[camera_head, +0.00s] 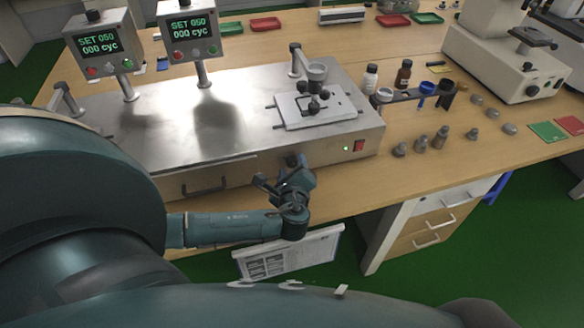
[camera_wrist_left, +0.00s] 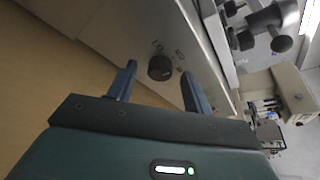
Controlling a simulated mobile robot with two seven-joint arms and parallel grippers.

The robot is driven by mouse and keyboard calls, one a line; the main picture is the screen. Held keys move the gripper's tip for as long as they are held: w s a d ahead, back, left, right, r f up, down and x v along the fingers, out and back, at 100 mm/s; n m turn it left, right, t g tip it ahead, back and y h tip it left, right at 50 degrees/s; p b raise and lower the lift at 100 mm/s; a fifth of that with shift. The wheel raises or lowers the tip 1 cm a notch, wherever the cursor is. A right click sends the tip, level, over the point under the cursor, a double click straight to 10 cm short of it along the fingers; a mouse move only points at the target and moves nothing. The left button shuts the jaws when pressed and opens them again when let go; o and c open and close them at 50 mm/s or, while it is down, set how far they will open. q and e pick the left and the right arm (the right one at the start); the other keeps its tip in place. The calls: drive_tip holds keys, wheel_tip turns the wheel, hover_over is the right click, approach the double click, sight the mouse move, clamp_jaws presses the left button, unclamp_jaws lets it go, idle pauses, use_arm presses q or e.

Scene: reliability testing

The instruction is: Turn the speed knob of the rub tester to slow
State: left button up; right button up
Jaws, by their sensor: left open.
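The rub tester (camera_head: 225,125) is a long silver metal machine on the wooden bench in the head view. Its black round speed knob (camera_wrist_left: 160,67) is on the front face, with small marks beside it in the left wrist view that are too small to read surely. The knob also shows in the head view (camera_head: 292,160), just beyond my gripper. My left gripper (camera_wrist_left: 157,90) is open, with one finger on each side of the knob and a gap to both. It also shows in the head view (camera_head: 276,182) at the machine's front. My right gripper is not in view.
Two display units (camera_head: 98,44) stand on posts at the machine's back left. Bottles (camera_head: 403,74) and several small weights (camera_head: 421,143) stand to the right. A printed sheet (camera_head: 290,254) hangs below the bench edge.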

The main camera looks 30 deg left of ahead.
use_arm(q)
drive_tip(key=shift+w, duration=0.1)
drive_tip(key=shift+c, duration=0.2)
drive_tip(key=c, duration=0.9)
